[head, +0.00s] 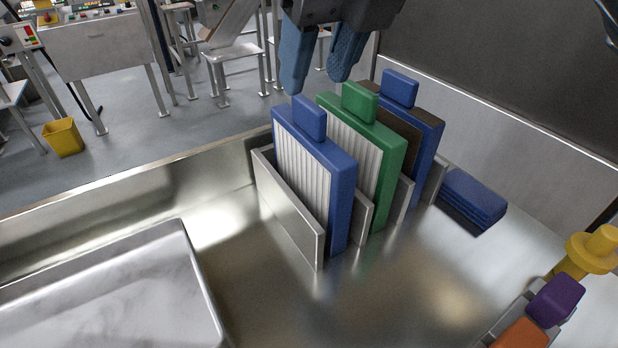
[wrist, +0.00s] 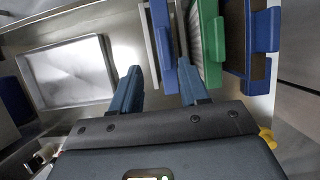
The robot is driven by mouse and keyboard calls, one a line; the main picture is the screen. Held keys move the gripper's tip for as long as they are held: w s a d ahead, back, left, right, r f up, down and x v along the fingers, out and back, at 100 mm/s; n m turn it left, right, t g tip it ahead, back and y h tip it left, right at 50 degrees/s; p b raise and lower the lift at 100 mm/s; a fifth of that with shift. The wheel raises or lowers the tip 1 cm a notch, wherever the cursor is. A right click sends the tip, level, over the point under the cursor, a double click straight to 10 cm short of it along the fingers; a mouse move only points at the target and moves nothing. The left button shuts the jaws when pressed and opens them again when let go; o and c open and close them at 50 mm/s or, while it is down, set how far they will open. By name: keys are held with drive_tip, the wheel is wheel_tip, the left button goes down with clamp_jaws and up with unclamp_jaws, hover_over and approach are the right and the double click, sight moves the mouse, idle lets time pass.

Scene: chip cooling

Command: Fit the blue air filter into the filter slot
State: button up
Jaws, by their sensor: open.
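A blue air filter (head: 341,195) with white pleats and a blue top tab stands upright in the front place of a grey metal rack (head: 288,208). It also shows in the wrist view (wrist: 160,35). My gripper (head: 318,86) is open and empty, its two blue fingers pointing down above the blue filter's tab and a little behind it. In the wrist view the fingers (wrist: 160,70) stand apart over the rack's near side. A second blue-framed filter (head: 426,150), with a dark brown face, stands at the back of the rack. I cannot make out a separate filter slot.
A green filter (head: 388,165) stands between the two blue ones, close beside my fingers. A stack of dark blue pads (head: 473,200) lies right of the rack. A shallow metal tray (head: 190,262) lies at left. Yellow, purple and orange parts stand at the lower right.

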sight(310, 103)
drive_tip(key=x, duration=0.7)
drive_tip(key=shift+w+d, duration=0.15)
drive_tip(key=shift+w, duration=0.25)
drive_tip(key=shift+c, duration=0.3)
clamp_jaws()
